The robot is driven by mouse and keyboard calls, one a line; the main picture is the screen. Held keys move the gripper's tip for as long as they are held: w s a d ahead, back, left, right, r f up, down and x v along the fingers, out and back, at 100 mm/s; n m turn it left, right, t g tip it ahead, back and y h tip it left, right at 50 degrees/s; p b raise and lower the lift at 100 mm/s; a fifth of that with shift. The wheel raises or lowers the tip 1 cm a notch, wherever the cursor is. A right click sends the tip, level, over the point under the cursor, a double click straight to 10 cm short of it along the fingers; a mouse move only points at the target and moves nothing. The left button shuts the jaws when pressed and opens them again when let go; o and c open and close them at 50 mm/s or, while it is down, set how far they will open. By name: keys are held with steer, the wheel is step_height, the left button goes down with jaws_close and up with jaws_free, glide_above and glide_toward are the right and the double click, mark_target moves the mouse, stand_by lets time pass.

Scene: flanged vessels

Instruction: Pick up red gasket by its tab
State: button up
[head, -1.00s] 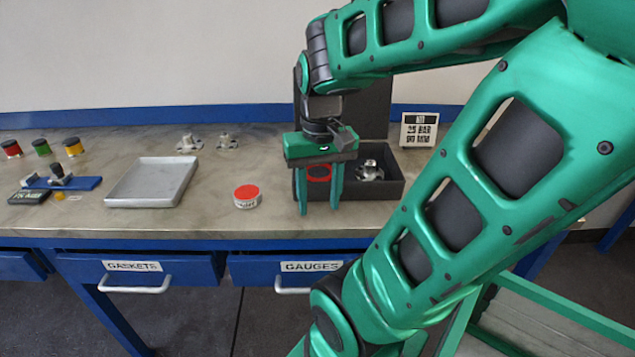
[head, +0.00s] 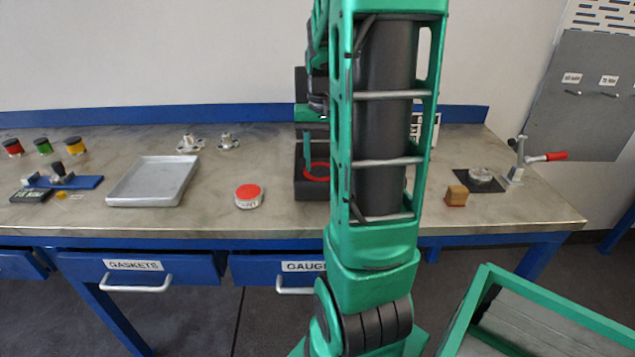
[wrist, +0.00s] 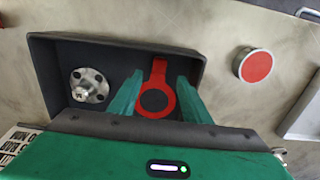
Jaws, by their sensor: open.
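The red gasket (wrist: 170,104) is a flat ring with a tab (wrist: 158,70), lying in a dark bin (wrist: 205,60). In the wrist view the tab points away from my gripper's body. My gripper (wrist: 160,80) is open, with one green finger on each side of the gasket and nothing held. I cannot tell the height of the fingertips over it. In the head view the gasket (head: 309,174) shows as a red ring at the left of the bin (head: 303,187), partly hidden by my arm. Only part of my gripper shows there.
A metal flanged part (wrist: 88,86) lies in the same bin, left of the gasket in the wrist view. The bin's walls surround both. A red-topped round tin (head: 248,197) and an empty metal tray (head: 152,183) stand to the left. A wooden block (head: 456,195) is at right.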

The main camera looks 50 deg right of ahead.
steer(key=shift+d+f, duration=0.1)
steer(key=shift+f, duration=2.8)
steer(key=shift+c, duration=0.4)
steer(key=shift+w, duration=0.1)
steer(key=c, duration=0.9)
